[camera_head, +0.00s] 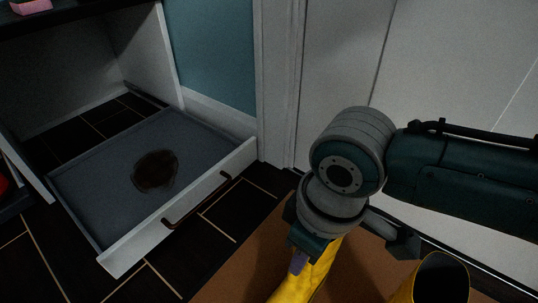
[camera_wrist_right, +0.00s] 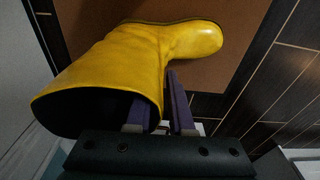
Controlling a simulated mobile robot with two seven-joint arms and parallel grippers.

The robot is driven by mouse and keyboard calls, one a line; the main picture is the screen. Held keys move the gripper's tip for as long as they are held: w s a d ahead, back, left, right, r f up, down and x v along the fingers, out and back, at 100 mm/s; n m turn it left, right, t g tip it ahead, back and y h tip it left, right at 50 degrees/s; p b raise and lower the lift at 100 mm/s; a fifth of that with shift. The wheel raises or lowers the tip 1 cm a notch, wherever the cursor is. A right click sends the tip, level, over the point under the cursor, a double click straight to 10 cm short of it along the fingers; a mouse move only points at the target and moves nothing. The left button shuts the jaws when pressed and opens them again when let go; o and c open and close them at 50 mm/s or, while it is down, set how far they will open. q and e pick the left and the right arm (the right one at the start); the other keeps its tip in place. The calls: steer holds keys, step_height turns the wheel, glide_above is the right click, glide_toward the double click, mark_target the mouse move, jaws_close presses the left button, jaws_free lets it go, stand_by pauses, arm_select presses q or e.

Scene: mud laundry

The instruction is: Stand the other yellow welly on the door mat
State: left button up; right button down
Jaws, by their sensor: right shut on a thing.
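A yellow welly (camera_head: 312,278) is under my right gripper (camera_head: 299,262), partly hidden by it. In the right wrist view the same welly (camera_wrist_right: 125,60) has its dark opening towards the camera and its toe towards the top right. The purple fingers of my right gripper (camera_wrist_right: 168,110) are shut on the welly's rim. Its foot shows over the brown door mat (camera_wrist_right: 225,70); I cannot tell if the sole touches. A second yellow welly (camera_head: 432,292), with a dark opening, is at the bottom right of the head view, cut off by the frame. The mat also shows there (camera_head: 240,285).
A pulled-out grey drawer or tray (camera_head: 95,200) with a brown muddy patch (camera_head: 156,171) and a dark handle is at the left. A white door (camera_head: 460,70) stands behind my right arm. Dark tiled floor (camera_head: 225,215) is free between drawer and mat.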

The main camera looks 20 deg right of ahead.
steer(key=shift+f, duration=0.15)
stand_by(0.3)
steer(key=shift+f, duration=0.45)
steer(key=shift+f, duration=0.35)
stand_by(0.5)
steer(key=c, duration=0.8)
jaws_free()
steer(key=shift+c, duration=0.2)
steer(key=o, duration=0.6)
steer(key=shift+r, duration=0.1)
